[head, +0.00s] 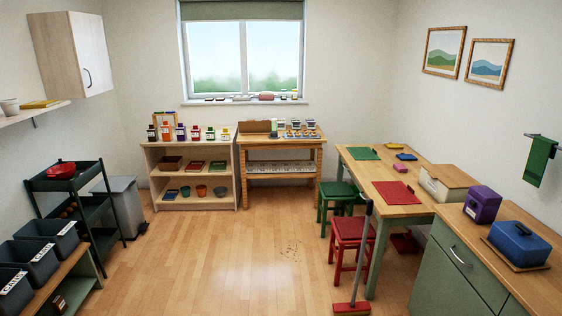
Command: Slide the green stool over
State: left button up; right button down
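The green stool (338,190) stands upright on the wooden floor in the head view, right of centre. Its seat is partly under the left edge of the wooden table (405,212), and some of its legs are hidden behind the red stool. Neither of my grippers shows in the head view, so I cannot see their state.
A red stool (347,229) stands nearer than the green one, with a red-headed broom (351,308) upright in front of it. Shelves (195,204) and a workbench (282,176) line the back wall. Dark specks (291,250) lie on the otherwise open middle floor (225,260).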

aim_at(328, 191)
jog(key=i, duration=0.9)
jog(key=i+u, duration=0.15)
jog(key=i, duration=0.75)
jog(key=i+l, duration=0.15)
jog(key=i, duration=1.3)
jog(key=i+j+z, duration=0.15)
jog(key=i, duration=0.4)
jog(key=i+j, duration=0.1)
jog(key=i, duration=0.4)
jog(key=i+j+z, duration=0.1)
jog(key=i, duration=0.45)
jog(key=i+j+z, duration=0.1)
jog(key=i, duration=0.45)
jog(key=i+z, duration=0.4)
jog(key=i, duration=0.15)
jog(key=i+j+z, duration=0.15)
jog(key=i+z, duration=0.25)
jog(key=i, duration=0.15)
jog(key=i+j+z, duration=0.4)
jog(key=i+l, duration=0.1)
jog(key=i, duration=0.05)
